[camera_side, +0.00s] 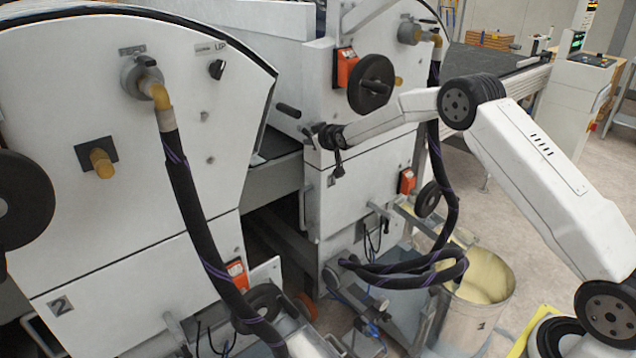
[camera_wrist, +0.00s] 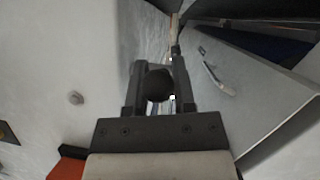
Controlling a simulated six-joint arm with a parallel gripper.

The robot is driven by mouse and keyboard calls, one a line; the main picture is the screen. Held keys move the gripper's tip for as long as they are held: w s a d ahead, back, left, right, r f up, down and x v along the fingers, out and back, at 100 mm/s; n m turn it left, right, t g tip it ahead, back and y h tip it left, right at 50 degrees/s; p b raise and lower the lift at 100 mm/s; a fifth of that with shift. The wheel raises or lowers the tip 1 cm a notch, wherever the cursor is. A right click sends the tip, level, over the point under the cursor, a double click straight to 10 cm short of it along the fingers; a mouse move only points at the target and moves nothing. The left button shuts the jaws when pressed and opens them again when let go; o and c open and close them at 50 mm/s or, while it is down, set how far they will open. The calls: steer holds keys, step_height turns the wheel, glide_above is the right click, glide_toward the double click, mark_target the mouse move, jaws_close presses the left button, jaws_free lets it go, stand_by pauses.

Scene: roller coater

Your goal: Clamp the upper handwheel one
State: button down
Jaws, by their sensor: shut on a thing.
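My gripper (camera_side: 320,134) is at the edge of the right machine's upper white panel (camera_side: 330,95) in the side view. In the wrist view my gripper (camera_wrist: 159,85) has its two dark fingers on either side of a round black knob (camera_wrist: 158,84) and is shut on it. What the knob is fixed to is hidden behind it. A short black bar (camera_side: 288,110) shows just left of the gripper in the side view; I cannot tell whether it joins the knob. The upper handwheel (camera_side: 371,86), black and round, is to the right of the gripper, apart from it.
An orange counter (camera_side: 346,68) sits beside the handwheel. A lower handwheel (camera_side: 428,198), black hoses (camera_side: 400,273) and a bucket (camera_side: 478,285) are below my arm. The left machine (camera_side: 110,200) stands at the left. A gap between the machines lies left of my gripper.

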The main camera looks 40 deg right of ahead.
steer(key=shift+s+r+g, duration=0.1)
steer(key=shift+r+g, duration=0.05)
steer(key=shift+g, duration=0.45)
stand_by(0.3)
steer(key=c, duration=0.6)
jaws_free()
steer(key=shift+r, duration=0.15)
steer(key=shift+s+a+r, duration=0.1)
steer(key=shift+s+r, duration=0.2)
steer(key=shift+s, duration=0.25)
steer(key=shift+v, duration=3.2)
steer(key=shift+s+f, duration=0.1)
